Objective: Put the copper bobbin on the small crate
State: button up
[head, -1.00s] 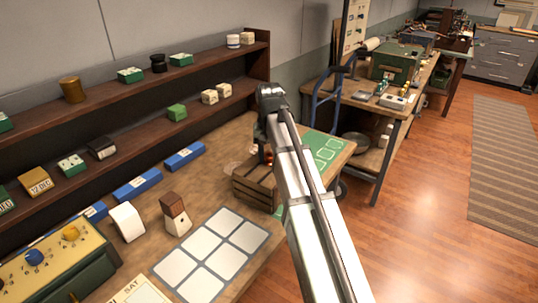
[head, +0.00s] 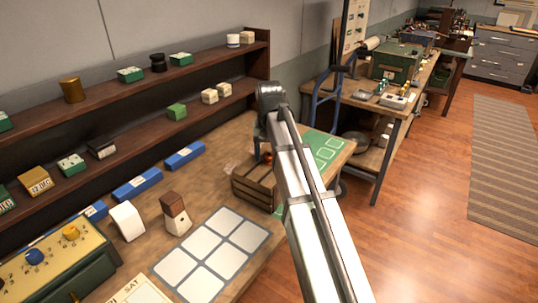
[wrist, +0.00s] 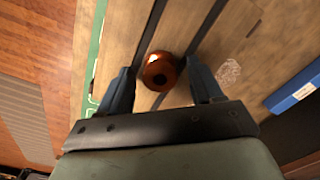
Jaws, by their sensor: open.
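The copper bobbin (head: 267,157) is a small, shiny, orange-brown round piece. It appears to rest on the small crate (head: 253,190), a brown slatted wooden box on the bench. My gripper (wrist: 159,82) is open, with one dark finger on each side of the bobbin and a visible gap to each. In the head view my gripper (head: 268,143) is just above the bobbin; its fingers are hardly visible there.
A green mat (head: 326,152) lies right of the crate. Blue boxes (head: 185,155) line the shelf's foot. A white-panelled mat (head: 212,256) and a brown-and-white block (head: 175,213) are nearer. The shelf (head: 150,122) holds small boxes and tins.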

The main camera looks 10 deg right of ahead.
notch_tip(320, 180, up, 7)
dwell(0.5)
jog(key=shift+r, duration=0.1)
